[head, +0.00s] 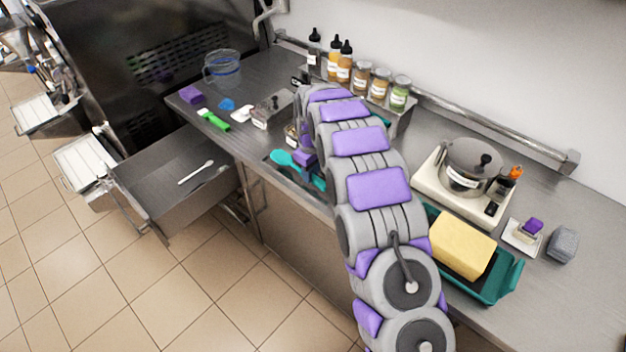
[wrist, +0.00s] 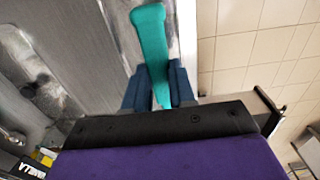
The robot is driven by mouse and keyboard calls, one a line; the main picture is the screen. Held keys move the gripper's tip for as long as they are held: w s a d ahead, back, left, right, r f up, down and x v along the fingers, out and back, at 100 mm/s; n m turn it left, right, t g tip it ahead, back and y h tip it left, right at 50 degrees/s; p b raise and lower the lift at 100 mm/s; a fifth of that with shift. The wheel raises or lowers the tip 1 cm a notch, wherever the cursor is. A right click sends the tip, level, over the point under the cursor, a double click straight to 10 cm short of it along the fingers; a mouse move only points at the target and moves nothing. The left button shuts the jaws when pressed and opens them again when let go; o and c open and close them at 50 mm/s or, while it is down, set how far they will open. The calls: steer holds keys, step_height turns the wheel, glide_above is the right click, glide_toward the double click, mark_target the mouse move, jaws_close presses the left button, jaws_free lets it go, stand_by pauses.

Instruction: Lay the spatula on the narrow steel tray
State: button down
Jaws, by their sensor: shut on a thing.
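The teal spatula (wrist: 150,32) is between the two blue fingers of my gripper (wrist: 160,75) in the wrist view. Its broad end points away from the gripper, over or on the grey steel surface near the counter edge. In the head view the spatula's teal end (head: 284,157) shows at the counter's front edge, left of my arm. My arm hides most of the gripper there. I cannot tell whether the spatula touches the counter. A low steel container (head: 272,110) sits farther back; I cannot tell whether it is the narrow steel tray.
An open steel drawer (head: 160,205) with a white spoon (head: 196,172) juts out at left. A green-handled tool (head: 213,121), a purple block (head: 191,96) and a clear jug (head: 222,69) stand on the counter.

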steer(key=shift+w+d, duration=0.35)
steer(key=shift+d, duration=0.05)
steer(key=shift+d+f, duration=0.15)
steer(key=shift+f, duration=0.2)
steer(key=f, duration=0.2)
steer(key=b, duration=0.1)
steer(key=shift+d+f, duration=0.25)
steer(key=shift+f, duration=0.15)
steer(key=shift+a, duration=0.3)
steer(key=c, duration=1.3)
jaws_free()
steer(key=shift+a, duration=0.1)
steer(key=o, duration=0.3)
steer(key=shift+o, duration=0.3)
steer(key=shift+d, duration=0.3)
